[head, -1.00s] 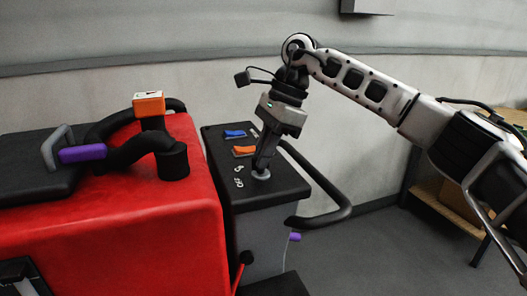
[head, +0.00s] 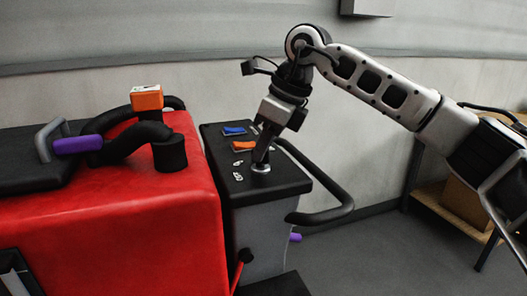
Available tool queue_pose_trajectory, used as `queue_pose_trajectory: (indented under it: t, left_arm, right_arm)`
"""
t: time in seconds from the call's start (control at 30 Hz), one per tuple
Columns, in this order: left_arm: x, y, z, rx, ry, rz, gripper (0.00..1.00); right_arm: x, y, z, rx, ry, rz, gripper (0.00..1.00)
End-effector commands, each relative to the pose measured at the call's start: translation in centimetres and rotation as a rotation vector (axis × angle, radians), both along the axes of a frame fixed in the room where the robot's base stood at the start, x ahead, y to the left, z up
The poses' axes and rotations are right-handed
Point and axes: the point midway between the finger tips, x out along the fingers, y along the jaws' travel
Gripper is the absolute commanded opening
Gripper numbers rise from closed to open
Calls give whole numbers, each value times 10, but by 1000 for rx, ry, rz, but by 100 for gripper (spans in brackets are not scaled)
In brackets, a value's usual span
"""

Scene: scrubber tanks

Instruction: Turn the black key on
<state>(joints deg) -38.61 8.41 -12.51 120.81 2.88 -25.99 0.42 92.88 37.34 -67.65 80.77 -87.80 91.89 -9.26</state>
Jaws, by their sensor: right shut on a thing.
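The black key is hidden between the fingers of my right gripper (head: 262,160). The gripper points down and is shut on the key at a round silver key switch (head: 261,168) on the black control panel (head: 275,190). Small white markings (head: 238,170) show on the panel to the left of the switch. My right arm comes in from the right, with its wrist above the panel. My left gripper is not in view.
A blue switch (head: 234,131) and an orange switch (head: 243,146) sit farther back on the panel. A black handlebar (head: 325,205) curves around its right side. The red machine body (head: 110,220), with a black hose (head: 130,143), stands left. A wooden shelf (head: 455,215) is at right.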

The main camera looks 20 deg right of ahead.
Motion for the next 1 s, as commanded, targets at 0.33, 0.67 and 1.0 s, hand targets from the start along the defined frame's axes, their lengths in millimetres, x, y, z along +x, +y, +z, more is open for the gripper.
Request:
queue_pose_trajectory:
  t: [0.33, 0.67, 1.0]
  left_arm:
    - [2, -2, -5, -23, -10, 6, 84]
    - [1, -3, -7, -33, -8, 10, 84]
    - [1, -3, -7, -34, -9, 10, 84]
  right_arm:
    - [-1, 1, 0, 0, -2, -256, 0]
    - [-2, 1, 0, -1, 1, -376, 0]
    - [-1, 1, 1, -1, 0, -398, 0]
